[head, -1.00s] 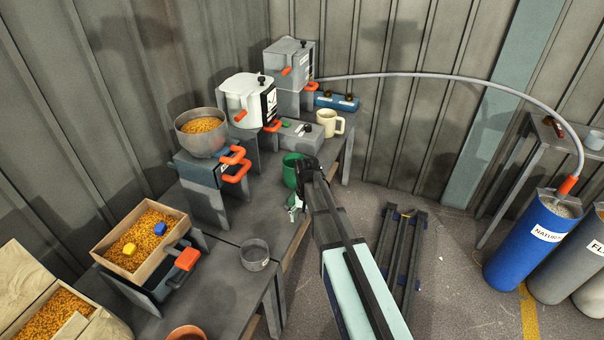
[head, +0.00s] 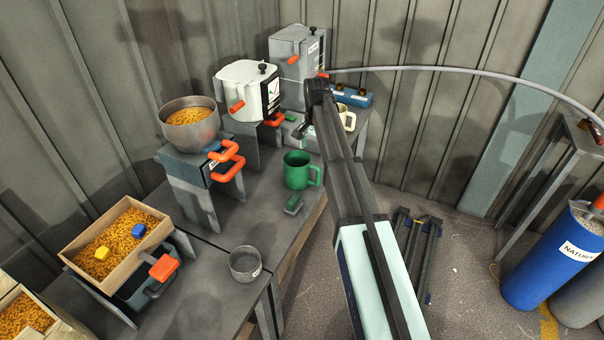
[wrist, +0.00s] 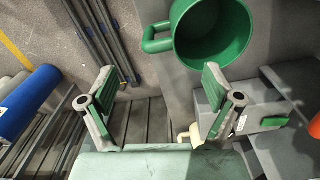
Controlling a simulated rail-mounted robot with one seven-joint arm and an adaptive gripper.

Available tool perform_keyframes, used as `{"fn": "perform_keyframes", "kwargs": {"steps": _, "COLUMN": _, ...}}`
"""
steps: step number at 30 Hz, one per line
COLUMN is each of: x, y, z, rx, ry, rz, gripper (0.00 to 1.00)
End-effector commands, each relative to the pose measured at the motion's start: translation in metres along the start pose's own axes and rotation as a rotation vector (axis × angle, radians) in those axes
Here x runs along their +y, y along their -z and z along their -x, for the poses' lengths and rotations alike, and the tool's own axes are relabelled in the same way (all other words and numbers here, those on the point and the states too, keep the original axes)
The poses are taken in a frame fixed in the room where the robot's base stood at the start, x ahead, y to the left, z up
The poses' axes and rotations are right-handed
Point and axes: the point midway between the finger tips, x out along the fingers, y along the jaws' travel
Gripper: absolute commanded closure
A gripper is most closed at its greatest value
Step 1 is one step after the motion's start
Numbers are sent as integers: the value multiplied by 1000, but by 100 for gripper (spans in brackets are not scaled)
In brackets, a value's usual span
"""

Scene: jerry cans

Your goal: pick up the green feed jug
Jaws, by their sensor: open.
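The green feed jug (head: 297,172) stands upright on the grey bench in the head view, with its handle to the right. In the wrist view the jug (wrist: 214,62) is at the top, seen from above. It looks empty, and its handle points left. My gripper (wrist: 158,88) is open and empty, its two fingers spread wide. The jug lies beyond the fingertips, mostly toward the right finger, and is not between them. In the head view my gripper (head: 303,128) shows small and partly hidden, above and behind the jug.
A small green-topped block (head: 294,204) lies beside the jug, and a grey cup (head: 245,263) stands nearer. A cream mug (head: 348,119) is behind my arm. The bench's right edge is close to the jug.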

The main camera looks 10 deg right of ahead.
Motion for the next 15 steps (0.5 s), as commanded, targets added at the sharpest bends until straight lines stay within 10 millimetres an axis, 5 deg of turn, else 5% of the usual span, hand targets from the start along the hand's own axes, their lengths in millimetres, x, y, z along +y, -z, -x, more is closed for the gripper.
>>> {"fn": "perform_keyframes", "kwargs": {"steps": 9, "x": 1, "y": 0, "z": -61, "rx": -2, "ry": -2, "rz": 1, "gripper": 10}}
{"fn": "perform_keyframes", "kwargs": {"steps": 15, "x": 0, "y": 0, "z": -77, "rx": -1, "ry": -1, "rz": 1, "gripper": 10}}
